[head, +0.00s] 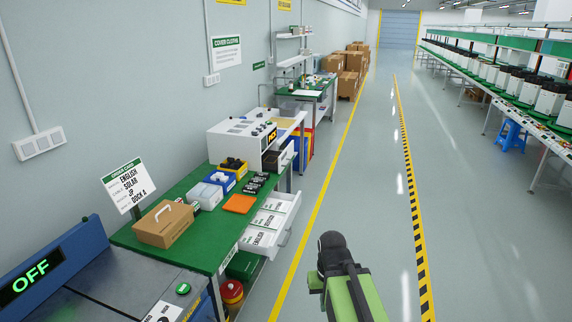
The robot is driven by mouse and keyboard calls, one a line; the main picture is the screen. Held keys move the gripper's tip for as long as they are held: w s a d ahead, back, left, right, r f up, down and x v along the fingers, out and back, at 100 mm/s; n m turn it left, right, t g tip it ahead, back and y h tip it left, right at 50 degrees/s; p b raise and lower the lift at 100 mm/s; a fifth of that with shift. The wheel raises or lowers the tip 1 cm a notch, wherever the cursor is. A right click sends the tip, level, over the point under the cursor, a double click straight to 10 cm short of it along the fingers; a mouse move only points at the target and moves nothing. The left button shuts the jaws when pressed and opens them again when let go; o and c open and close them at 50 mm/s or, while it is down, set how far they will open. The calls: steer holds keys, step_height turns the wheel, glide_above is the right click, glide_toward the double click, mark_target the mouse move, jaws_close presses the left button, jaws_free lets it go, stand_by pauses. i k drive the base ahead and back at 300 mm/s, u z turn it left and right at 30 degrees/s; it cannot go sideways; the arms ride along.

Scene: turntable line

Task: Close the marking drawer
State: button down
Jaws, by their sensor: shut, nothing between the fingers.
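A white drawer (289,216) stands pulled out from the side of the green-topped bench (188,187), into the aisle. Cards with printed labels, one reading ENGLISH, lie in it, and a handle shows on its front. I take it to be the marking drawer, but no name on it is readable. A second small drawer (287,156) sits farther back, under the white machine, and looks partly open. My green and black arm (352,290) shows at the bottom, right of the white drawer and apart from it. My gripper's fingers cannot be seen.
On the bench are a cardboard box (166,226), an orange tray (239,204) and a blue bin (229,176). A red and yellow object (232,292) sits below. The aisle is clear; conveyor lines (545,100) run along the right.

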mark_target(272, 160)
steer(key=z, duration=0.3)
steer(key=i, duration=3)
steer(key=u, duration=1.25)
steer(key=i, duration=0.65)
steer(key=u, duration=0.4)
